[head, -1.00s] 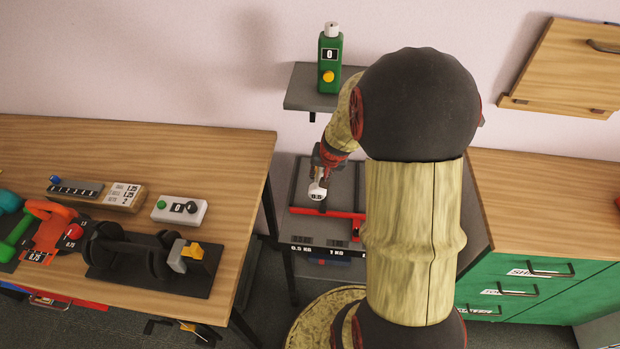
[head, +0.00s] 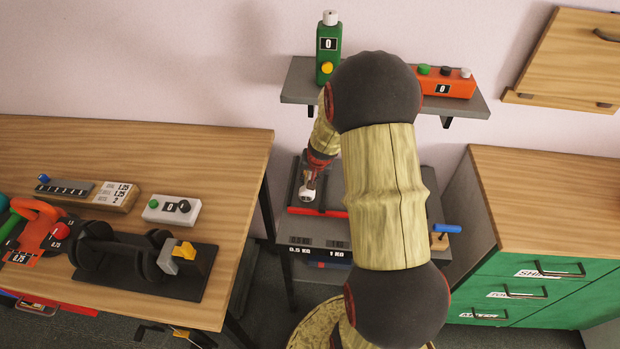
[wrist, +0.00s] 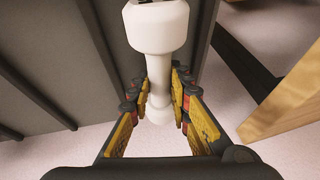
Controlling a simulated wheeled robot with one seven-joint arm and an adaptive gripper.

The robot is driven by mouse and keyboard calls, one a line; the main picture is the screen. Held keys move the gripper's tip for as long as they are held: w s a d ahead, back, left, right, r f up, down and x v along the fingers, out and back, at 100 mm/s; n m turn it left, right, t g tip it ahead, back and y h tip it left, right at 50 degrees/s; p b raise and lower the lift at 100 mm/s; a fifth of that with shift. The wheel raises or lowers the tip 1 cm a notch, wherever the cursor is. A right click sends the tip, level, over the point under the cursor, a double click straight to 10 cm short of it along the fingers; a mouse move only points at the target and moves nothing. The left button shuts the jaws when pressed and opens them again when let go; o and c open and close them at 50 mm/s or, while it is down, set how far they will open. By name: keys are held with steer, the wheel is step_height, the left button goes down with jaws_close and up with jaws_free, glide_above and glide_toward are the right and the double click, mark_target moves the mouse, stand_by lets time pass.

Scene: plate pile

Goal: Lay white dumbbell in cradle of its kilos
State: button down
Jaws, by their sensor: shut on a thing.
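The white dumbbell (head: 307,194) is in my gripper (head: 314,176), with one end facing the head camera. In the wrist view my gripper (wrist: 158,95) is shut around the handle of the dumbbell (wrist: 158,30), with a wide white head beyond the fingers. The dumbbell is at the left part of a dark rack with a red front bar (head: 333,213). Labels on the front edge (head: 318,253) read 0.5 KG at left and 1 KG to its right. I cannot tell whether the dumbbell touches the rack. My arm hides much of the rack's right side.
A shelf (head: 300,88) above holds a green bottle-shaped device (head: 328,55) and an orange box (head: 447,84). A wooden bench (head: 225,150) with dark weights (head: 100,245) stands left. A green drawer cabinet (head: 520,285) stands right. A blue handle (head: 447,228) sticks up near the rack's right.

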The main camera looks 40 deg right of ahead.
steer(key=shift+r, duration=0.2)
steer(key=shift+f, duration=0.1)
steer(key=shift+f, duration=0.15)
steer(key=c, duration=1.6)
jaws_free()
steer(key=shift+c, duration=0.2)
